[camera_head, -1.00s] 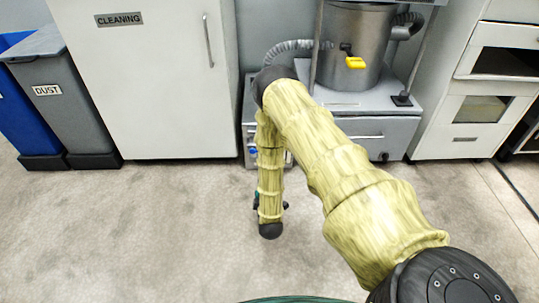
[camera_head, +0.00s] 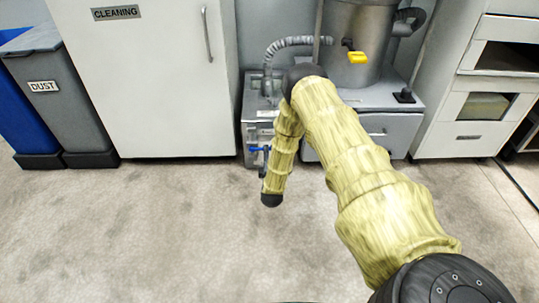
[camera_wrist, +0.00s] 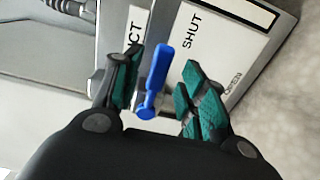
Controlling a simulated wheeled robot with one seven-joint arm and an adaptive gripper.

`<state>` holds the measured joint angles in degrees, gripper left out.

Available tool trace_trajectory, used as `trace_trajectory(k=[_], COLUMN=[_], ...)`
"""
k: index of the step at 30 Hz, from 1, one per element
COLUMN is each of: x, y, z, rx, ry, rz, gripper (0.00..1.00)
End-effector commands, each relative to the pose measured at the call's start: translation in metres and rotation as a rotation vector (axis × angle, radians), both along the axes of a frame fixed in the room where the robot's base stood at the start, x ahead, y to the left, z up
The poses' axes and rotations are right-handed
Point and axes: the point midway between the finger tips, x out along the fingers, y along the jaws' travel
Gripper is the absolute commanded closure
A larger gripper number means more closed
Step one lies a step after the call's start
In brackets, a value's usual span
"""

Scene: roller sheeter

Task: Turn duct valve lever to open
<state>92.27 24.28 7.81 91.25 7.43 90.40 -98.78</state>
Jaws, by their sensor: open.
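The blue duct valve lever (camera_wrist: 157,75) stands between the two fingers of my gripper (camera_wrist: 160,68) in the wrist view. The teal-padded fingers are open, one on each side of it, with a gap visible on both sides. The lever also shows as a small blue bar on the front of the grey box in the head view (camera_head: 258,149). Beside the lever, the panel carries a "SHUT" label (camera_wrist: 191,31) and a label ending in "CT" (camera_wrist: 137,28). In the head view my gripper is mostly hidden behind my arm.
The grey floor in front is clear.

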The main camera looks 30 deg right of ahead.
Motion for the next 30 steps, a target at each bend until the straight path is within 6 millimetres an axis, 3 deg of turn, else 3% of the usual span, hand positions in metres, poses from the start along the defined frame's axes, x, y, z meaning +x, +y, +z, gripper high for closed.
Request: trace_trajectory(k=[6, 17, 18, 25, 30], x=[0.017, 0.021, 0.021, 0.021, 0.021], y=[-0.011, -0.013, -0.013, -0.013, -0.012], z=[-0.002, 0.0, 0.0, 0.0, -0.001], rx=[0.001, 0.001, 0.001, 0.001, 0.001], ry=[0.0, 0.002, 0.002, 0.002, 0.002], rz=[-0.001, 0.0, 0.0, 0.0, 0.0], gripper=[0.58, 0.58, 0.6, 1.0, 1.0])
